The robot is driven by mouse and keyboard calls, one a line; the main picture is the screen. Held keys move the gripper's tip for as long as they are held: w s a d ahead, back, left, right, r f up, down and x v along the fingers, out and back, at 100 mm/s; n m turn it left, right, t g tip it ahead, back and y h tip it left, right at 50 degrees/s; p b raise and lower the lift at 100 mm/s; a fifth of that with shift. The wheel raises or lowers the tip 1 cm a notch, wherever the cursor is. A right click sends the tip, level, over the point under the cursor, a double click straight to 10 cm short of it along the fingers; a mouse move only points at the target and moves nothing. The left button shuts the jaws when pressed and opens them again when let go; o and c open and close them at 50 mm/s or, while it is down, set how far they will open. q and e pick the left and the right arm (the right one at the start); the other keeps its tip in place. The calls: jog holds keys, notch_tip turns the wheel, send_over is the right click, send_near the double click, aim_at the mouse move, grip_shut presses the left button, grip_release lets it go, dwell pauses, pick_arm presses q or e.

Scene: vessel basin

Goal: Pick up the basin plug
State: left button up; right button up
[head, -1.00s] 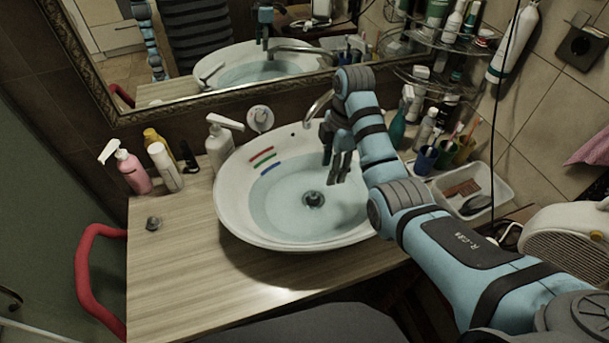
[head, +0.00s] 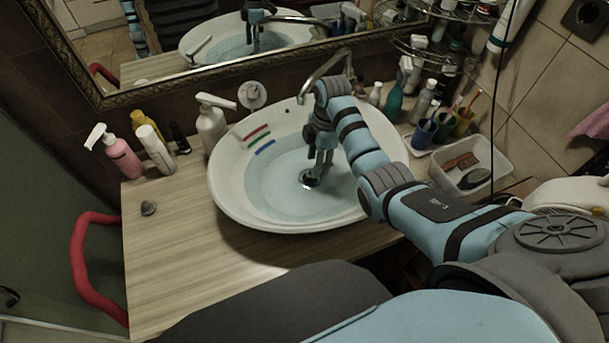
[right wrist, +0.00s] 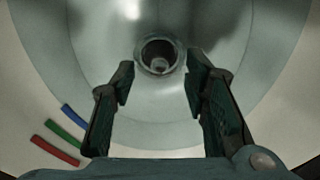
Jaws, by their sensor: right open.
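The white oval basin (head: 228,190) holds clear water, with a round metal drain fitting (head: 308,180) at the bottom. In the right wrist view the fitting (right wrist: 159,55) is a metal ring with a dark middle; I cannot tell clearly whether the plug sits in it. A small grey metal piece (head: 149,208) lies on the counter left of the basin; I cannot tell what it is. My right gripper (head: 322,165) points down over the drain fitting, fingers apart and empty. In the right wrist view the gripper (right wrist: 159,84) has the fitting just beyond and between its fingertips. My left gripper is out of view.
The tap (head: 325,68) arches behind my right gripper. Several bottles, including a pink pump bottle (head: 122,158) and a white one (head: 212,125), stand left of the basin. A white tray (head: 490,190) and cups are at the right. The wooden counter's (head: 180,260) front left is mostly clear.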

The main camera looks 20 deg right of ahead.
aim_at(310, 173)
jog(key=f+b, duration=0.1)
jog(key=a+f+b, duration=0.1)
jog(key=f, duration=0.1)
jog(key=f+b, duration=0.1)
jog(key=b, duration=0.1)
jog(key=shift+a+f, duration=0.25)
jog(key=shift+r, duration=0.2)
jog(key=shift+p, duration=0.3)
grip_shut()
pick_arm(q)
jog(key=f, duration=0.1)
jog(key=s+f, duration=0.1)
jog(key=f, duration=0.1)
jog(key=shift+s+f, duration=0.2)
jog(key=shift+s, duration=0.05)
pick_arm(e)
jog(key=shift+r, duration=0.1)
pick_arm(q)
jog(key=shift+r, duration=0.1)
